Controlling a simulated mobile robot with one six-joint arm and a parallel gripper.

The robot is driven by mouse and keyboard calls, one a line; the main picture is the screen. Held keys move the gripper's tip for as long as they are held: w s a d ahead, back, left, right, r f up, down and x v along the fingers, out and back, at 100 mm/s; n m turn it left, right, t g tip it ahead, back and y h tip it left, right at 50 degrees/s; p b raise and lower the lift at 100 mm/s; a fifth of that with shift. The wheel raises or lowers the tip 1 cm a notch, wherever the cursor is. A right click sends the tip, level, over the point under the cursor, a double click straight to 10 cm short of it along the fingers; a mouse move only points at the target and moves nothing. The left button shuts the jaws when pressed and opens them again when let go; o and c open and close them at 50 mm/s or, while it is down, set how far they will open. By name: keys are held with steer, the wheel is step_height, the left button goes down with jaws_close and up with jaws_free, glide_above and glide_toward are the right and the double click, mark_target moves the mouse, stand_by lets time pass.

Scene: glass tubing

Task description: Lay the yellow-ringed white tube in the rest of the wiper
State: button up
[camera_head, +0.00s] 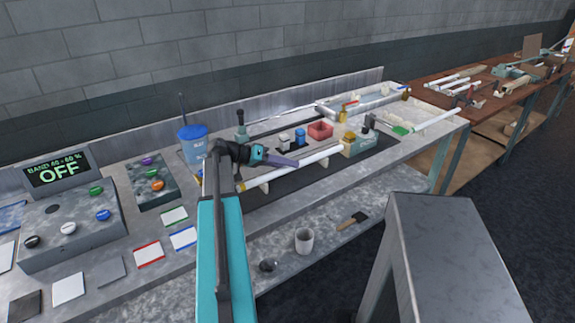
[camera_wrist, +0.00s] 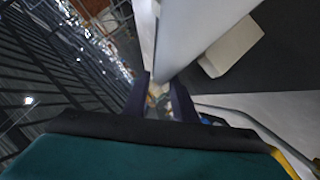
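The yellow-ringed white tube (camera_head: 316,158) lies slantwise on pale supports near the bench's front, its yellow-marked end at the left. Its right end reaches a grey-green block with brass-coloured parts (camera_head: 357,144); I cannot tell whether this is the wiper or whether they touch. My gripper (camera_head: 296,162) is just above and behind the tube's middle, its fingers pointing right. In the wrist view a large white tube (camera_wrist: 196,28) runs past the fingertips. The gripper also shows there (camera_wrist: 164,88), with a gap between its fingers. It looks open and empty.
A pale block (camera_wrist: 232,46) stands beside the tube in the wrist view. Behind my gripper are a red box (camera_head: 320,130), a small blue item (camera_head: 300,136) and a blue-topped container (camera_head: 193,143). A green-marked white tube (camera_head: 436,121) lies at the right. A control box (camera_head: 66,222) stands at the left.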

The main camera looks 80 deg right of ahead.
steer(key=shift+o, duration=1.2)
steer(key=shift+r, duration=0.15)
steer(key=shift+r+p, duration=0.35)
steer(key=shift+p, duration=0.1)
steer(key=b+v, duration=0.3)
steer(key=v, duration=0.9)
steer(key=shift+s+a+f, duration=0.1)
steer(key=shift+s, duration=0.05)
